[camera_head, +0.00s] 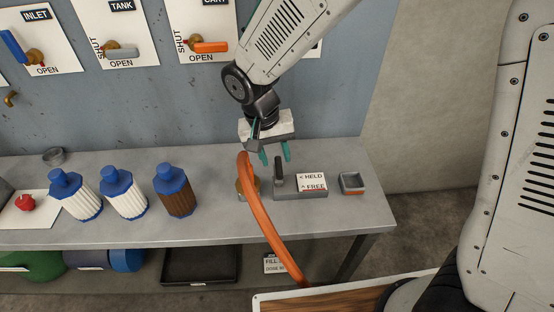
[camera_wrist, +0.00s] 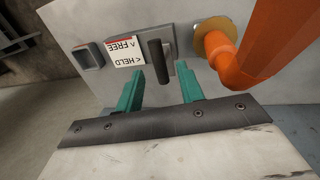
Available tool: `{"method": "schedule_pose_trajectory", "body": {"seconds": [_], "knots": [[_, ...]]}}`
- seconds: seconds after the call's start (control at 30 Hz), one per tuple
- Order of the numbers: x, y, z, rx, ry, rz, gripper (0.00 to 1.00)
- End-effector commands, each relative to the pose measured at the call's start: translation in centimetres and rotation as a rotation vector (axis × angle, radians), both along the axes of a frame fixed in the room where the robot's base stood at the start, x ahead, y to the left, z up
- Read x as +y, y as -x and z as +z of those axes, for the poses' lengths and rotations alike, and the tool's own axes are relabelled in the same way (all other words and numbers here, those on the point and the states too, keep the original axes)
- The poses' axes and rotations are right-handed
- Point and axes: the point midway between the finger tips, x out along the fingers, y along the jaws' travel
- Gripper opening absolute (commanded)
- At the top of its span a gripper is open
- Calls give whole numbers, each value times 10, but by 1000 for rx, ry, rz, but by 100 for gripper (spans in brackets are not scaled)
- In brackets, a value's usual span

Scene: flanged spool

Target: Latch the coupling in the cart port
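An orange hose (camera_head: 262,220) arches over the workbench, and its elbow end (camera_wrist: 214,47) meets a round brass port (camera_wrist: 224,26). The port (camera_head: 241,189) is partly hidden by the hose in the head view. I cannot tell how deeply the end sits. Beside it a dark latch lever (camera_head: 279,174) stands up from a grey base (camera_head: 290,195) with a HELD/FREE label (camera_head: 312,182). My gripper (camera_head: 275,154) is open above the lever. In the wrist view the lever (camera_wrist: 155,58) shows between and beyond the teal fingers of my gripper (camera_wrist: 161,90), apart from both.
A small grey tray (camera_head: 352,183) stands right of the latch base. Two white bottles (camera_head: 84,204) and a brown bottle (camera_head: 177,200) stand left. The CART valve handle (camera_head: 211,47) is on the wall panel behind. A black tray (camera_head: 200,268) lies under the bench.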

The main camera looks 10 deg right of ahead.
Motion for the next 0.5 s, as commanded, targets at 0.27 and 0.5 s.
{"method": "schedule_pose_trajectory", "body": {"seconds": [0.27,0.5], "knots": [[-5,0,-23,0,0,0,38],[-5,0,-24,0,0,0,38]]}}
